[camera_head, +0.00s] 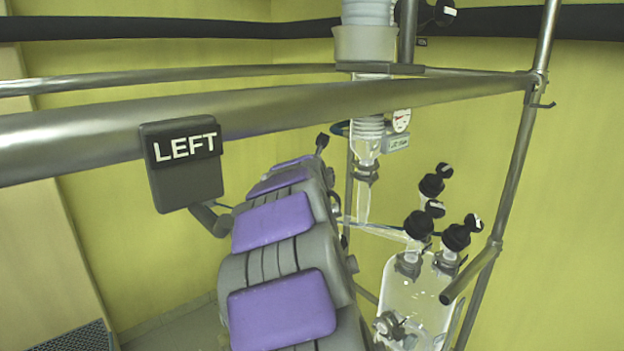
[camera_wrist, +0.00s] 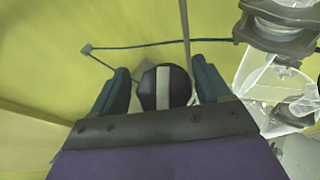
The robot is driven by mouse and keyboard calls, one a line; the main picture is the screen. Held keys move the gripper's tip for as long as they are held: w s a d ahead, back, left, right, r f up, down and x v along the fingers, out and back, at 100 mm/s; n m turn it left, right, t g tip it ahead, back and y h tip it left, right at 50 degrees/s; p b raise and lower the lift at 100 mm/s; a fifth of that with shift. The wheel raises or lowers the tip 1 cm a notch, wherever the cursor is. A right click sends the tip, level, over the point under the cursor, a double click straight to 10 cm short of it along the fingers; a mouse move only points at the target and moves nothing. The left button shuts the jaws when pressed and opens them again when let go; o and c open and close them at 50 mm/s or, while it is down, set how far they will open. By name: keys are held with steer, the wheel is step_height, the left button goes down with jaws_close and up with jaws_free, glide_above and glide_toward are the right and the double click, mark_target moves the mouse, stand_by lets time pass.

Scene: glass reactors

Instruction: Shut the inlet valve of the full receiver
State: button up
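In the wrist view, a black round valve knob (camera_wrist: 178,88) with a white bar sits between the two dark fingers of my gripper (camera_wrist: 160,70). The bar runs nearly up and down in the picture. The fingers are apart, one on each side of the knob, with a narrow gap at the left; contact at the right cannot be told. In the head view, my purple and grey arm hides the gripper. A clear glass receiver (camera_head: 408,303) stands at lower right, with several black valve knobs with white marks on and above it. Its fill level is unclear.
A sign reading LEFT (camera_head: 186,160) hangs on a thick metal rail (camera_head: 350,100) across the front. Glass column parts (camera_head: 366,135) and a gauge (camera_head: 401,121) stand behind. A slanting metal post (camera_head: 517,160) bounds the right side. Glassware (camera_wrist: 280,85) is close at right in the wrist view.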

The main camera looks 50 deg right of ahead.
steer(key=shift+d+f, duration=0.2)
steer(key=shift+d, duration=0.5)
steer(key=c, duration=0.3)
steer(key=shift+c, duration=0.8)
steer(key=shift+w+a, duration=0.1)
steer(key=shift+a, duration=0.25)
steer(key=shift+c, duration=1.4)
steer(key=shift+r, duration=0.1)
steer(key=shift+c, duration=0.8)
steer(key=shift+r+m+g+p, duration=0.2)
steer(key=shift+m+g+p, duration=0.25)
steer(key=shift+p, duration=0.35)
